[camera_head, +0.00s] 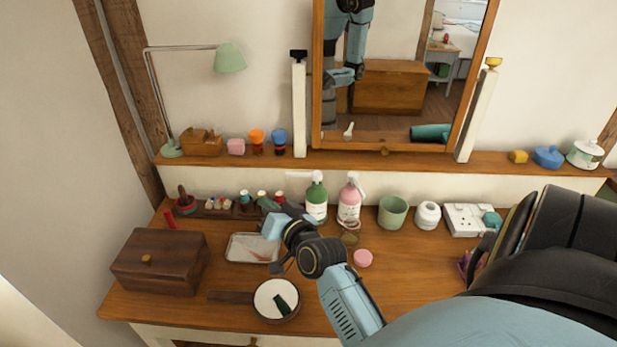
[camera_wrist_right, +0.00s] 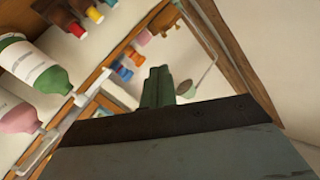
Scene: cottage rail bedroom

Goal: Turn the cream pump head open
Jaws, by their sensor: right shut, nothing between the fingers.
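Two pump bottles stand upright side by side at the back of the dressing table, a green one (camera_head: 316,203) and a pink one (camera_head: 349,206). Each has a pale pump head on top, the green bottle's (camera_head: 317,177) and the pink bottle's (camera_head: 353,179); I cannot tell which way they are turned. In the wrist view the green bottle (camera_wrist_right: 32,65) and pink bottle (camera_wrist_right: 16,116) appear at the left edge. My right gripper (camera_wrist_right: 157,86) is shut and empty, left of the green bottle in the head view and apart from it. My left gripper is out of view.
A metal tray (camera_head: 236,256), a brown wooden box (camera_head: 160,262) and a round white-faced pan-like item (camera_head: 276,299) lie in front. A green cup (camera_head: 392,212) and white jar (camera_head: 427,215) stand right of the bottles. The shelf (camera_head: 370,160) runs behind.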

